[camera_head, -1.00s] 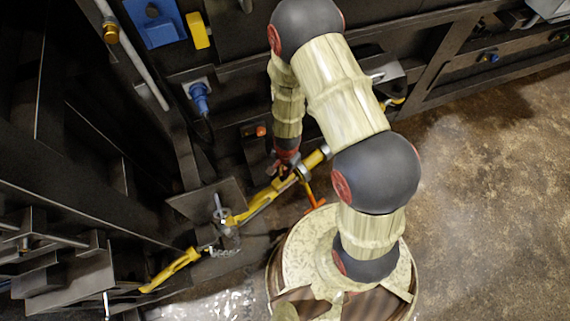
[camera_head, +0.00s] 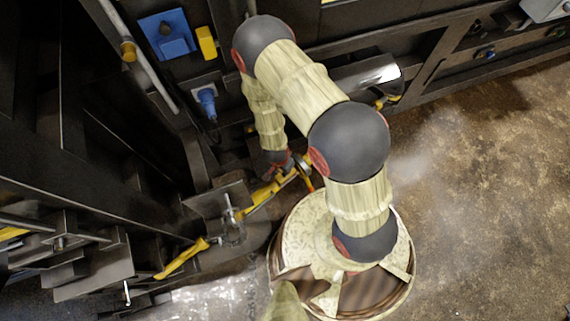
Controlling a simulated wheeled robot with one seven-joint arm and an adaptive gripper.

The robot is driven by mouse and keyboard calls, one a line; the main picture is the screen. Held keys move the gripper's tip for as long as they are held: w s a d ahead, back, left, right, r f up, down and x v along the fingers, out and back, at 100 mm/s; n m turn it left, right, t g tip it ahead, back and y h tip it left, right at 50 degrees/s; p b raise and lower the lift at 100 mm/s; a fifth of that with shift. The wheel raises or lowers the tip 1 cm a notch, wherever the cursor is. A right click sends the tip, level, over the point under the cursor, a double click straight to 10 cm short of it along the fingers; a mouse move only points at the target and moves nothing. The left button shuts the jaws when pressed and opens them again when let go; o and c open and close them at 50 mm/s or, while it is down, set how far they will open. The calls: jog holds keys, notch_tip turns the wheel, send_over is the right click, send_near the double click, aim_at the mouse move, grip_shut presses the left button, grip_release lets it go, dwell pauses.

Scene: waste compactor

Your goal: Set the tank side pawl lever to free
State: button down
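A yellow bar-like tool with grey metal parts (camera_head: 262,194) runs diagonally at the lower left of the machine. A small orange lever (camera_head: 309,184) sticks out by its upper right end. I cannot tell for sure that this is the pawl lever. My gripper (camera_head: 294,172) is at that upper end, close to the orange lever. My arm partly hides this area, and I cannot tell whether the fingers touch or hold anything. A second yellow bar (camera_head: 182,259) lies further down left, beyond a metal bracket and ring.
A dark plate (camera_head: 215,198) stands beside the yellow bar. A blue box (camera_head: 167,34), a yellow block (camera_head: 206,43) and a blue connector (camera_head: 207,100) are on the machine at the upper left. Dark frames crowd the left. The brown floor (camera_head: 490,190) at right is clear.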

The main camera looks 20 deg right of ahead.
jog(key=shift+a+p, duration=0.1)
jog(key=shift+p, duration=0.35)
dwell(0.3)
jog(key=c, duration=1.8)
grip_release()
jog(key=shift+c, duration=0.2)
notch_tip(320, 180, up, 12)
jog(key=s+a, duration=0.1)
jog(key=a, duration=0.1)
jog(key=shift+f, duration=0.15)
